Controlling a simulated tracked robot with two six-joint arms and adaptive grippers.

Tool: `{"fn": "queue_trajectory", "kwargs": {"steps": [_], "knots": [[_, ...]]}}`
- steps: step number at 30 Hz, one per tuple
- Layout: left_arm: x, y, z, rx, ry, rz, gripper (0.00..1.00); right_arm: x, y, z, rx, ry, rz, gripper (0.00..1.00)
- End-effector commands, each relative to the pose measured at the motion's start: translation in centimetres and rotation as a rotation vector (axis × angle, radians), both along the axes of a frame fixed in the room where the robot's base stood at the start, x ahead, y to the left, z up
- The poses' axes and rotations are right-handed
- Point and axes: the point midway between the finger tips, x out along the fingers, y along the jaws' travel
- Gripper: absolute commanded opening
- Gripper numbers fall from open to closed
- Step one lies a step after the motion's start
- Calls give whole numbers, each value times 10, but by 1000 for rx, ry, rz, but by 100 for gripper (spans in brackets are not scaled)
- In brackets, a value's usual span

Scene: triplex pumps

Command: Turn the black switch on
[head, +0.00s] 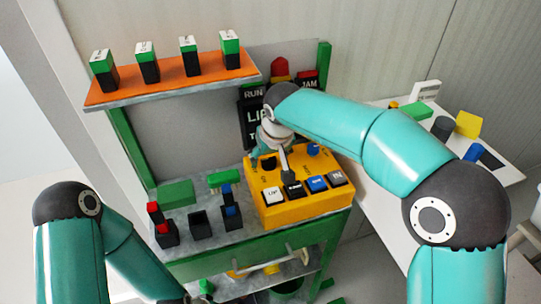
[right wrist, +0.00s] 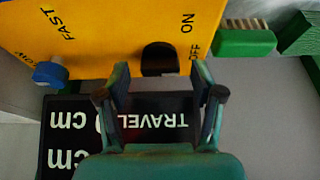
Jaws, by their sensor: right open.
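The yellow control box (head: 255,200) stands on the green-framed bench. My right gripper (right wrist: 160,78) is open, with one finger on either side of the switch in that view. Whether the fingers touch it I cannot tell. In the head view my right gripper (head: 274,140) is over the back of the box and hides part of it. My left arm is low at the left, and its gripper is out of view.
A blue knob (head: 313,150) stands at the box's back right, with several push buttons along its front. A dark sign panel (head: 252,112) is behind. An orange shelf (head: 180,83) carries several green-black blocks. Small bins (head: 198,222) stand left of the box.

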Motion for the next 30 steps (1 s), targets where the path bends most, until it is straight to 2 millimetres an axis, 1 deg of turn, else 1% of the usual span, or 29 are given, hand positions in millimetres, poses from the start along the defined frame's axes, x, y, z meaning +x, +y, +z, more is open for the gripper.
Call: {"fn": "queue_trajectory", "kwargs": {"steps": [9, 10, 20, 21, 23, 30], "knots": [[0, 0, 0, 0, 0, 0, 39, 1, 0, -3, 0, -1, 0, 67], [0, 0, 0, 0, 0, 0, 39, 1, 0, -3, 0, -1, 0, 65], [0, 0, 0, 0, 0, 0, 39, 1, 0, -3, 0, -1, 0, 10], [0, -1, 0, 0, 0, -2, 39, 1, -5, -2, 0, -1, -4, 7], [0, 0, 0, 0, 0, 0, 39, 1, -3, -3, 0, -1, -1, 7], [0, 0, 4, 0, 0, 0, 39, 2, -2, -1, -1, -1, 30, 7]]}}
